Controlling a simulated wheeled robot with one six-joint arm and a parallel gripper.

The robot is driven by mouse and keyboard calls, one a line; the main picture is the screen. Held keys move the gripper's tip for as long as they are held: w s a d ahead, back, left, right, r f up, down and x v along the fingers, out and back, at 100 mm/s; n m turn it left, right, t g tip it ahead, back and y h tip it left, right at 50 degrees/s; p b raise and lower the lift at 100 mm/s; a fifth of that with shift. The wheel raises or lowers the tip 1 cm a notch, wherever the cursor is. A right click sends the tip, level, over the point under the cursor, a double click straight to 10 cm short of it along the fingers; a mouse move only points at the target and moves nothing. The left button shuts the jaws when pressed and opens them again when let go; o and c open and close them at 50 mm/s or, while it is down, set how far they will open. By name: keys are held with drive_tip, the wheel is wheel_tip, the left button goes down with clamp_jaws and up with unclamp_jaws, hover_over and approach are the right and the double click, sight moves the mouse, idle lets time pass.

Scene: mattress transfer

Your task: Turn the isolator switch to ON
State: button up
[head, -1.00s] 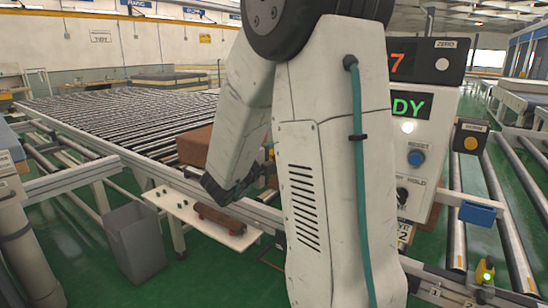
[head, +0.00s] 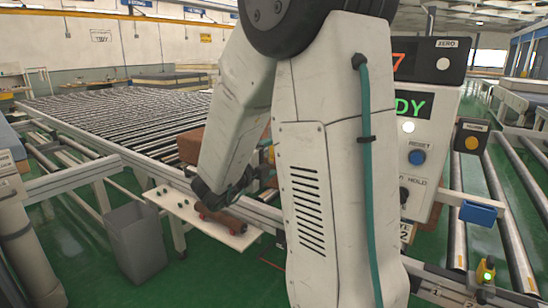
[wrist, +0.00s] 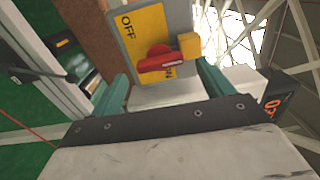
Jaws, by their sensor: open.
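The isolator switch shows in the wrist view as a yellow plate (wrist: 133,43) on a grey box, with a red handle (wrist: 160,62). OFF is printed at the plate's upper left. The other label, below the handle, is partly covered by it. The handle lies roughly crosswise in the picture; I cannot tell its exact setting. My gripper (wrist: 163,82) is open, its teal fingers on either side of the view below the handle. The handle appears ahead of the fingers, not gripped. In the head view my gripper (head: 222,198) is low beside the conveyor, and its fingertips are hard to see.
A grey bin (head: 135,243) stands at left. A roller conveyor (head: 110,120) lies behind. A control panel (head: 412,140) with a lit display is right of my arm.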

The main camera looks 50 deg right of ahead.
drive_tip(key=a, duration=0.5)
drive_tip(key=shift+s, duration=0.2)
idle(0.3)
drive_tip(key=w+a+f+n+t+y, duration=0.85)
drive_tip(key=w+a+n+y, duration=0.3)
drive_tip(key=n, duration=0.35)
drive_tip(key=s+a+n+g+y, duration=0.2)
drive_tip(key=s+a+n+y, duration=0.3)
drive_tip(key=a+n+y, duration=0.5)
drive_tip(key=s+a+r+n+g+h, duration=0.1)
drive_tip(key=s+r+n+g, duration=0.1)
drive_tip(key=s, duration=0.6)
drive_tip(key=s+a+r+n+g+h, duration=0.1)
drive_tip(key=s+n, duration=0.3)
drive_tip(key=s, duration=0.4)
drive_tip(key=s+a+r+n+g+h, duration=0.1)
drive_tip(key=s+r+n+g, duration=0.2)
drive_tip(key=s, duration=0.5)
drive_tip(key=shift+s+a+r+n, duration=0.25)
drive_tip(key=shift+s+n, duration=0.15)
drive_tip(key=shift+n, duration=0.2)
